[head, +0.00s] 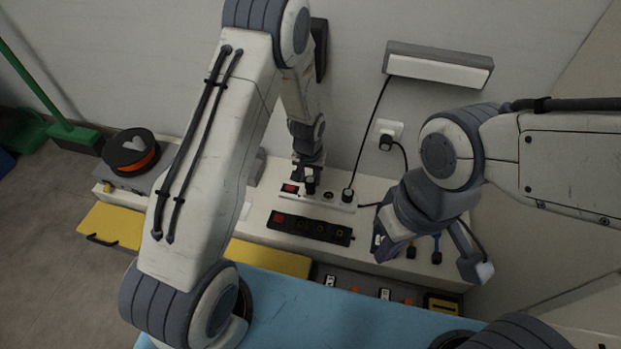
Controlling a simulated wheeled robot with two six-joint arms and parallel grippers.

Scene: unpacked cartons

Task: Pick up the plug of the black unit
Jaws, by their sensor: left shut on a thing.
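My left gripper (309,175) points down at the white power strip (334,201) on the shelf. It is shut on a small black plug (311,187), at or just above the strip's sockets; I cannot tell whether it is seated. A dark unit (320,50) is on the wall, partly hidden behind my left arm; no cord from it is visible. A second black plug (347,194) sits in the strip's right end, its cord rising to the grey-and-white wall lamp (440,66). My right gripper (382,245) hangs over the shelf at right, its jaw opening unclear.
A black power strip (311,228) with a red switch lies in front of the white one. A wall socket (389,129) holds another black plug (385,143). A black-and-orange spool (131,152) stands at left. Yellow drawer fronts (112,225) and a blue surface (300,307) are nearer.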

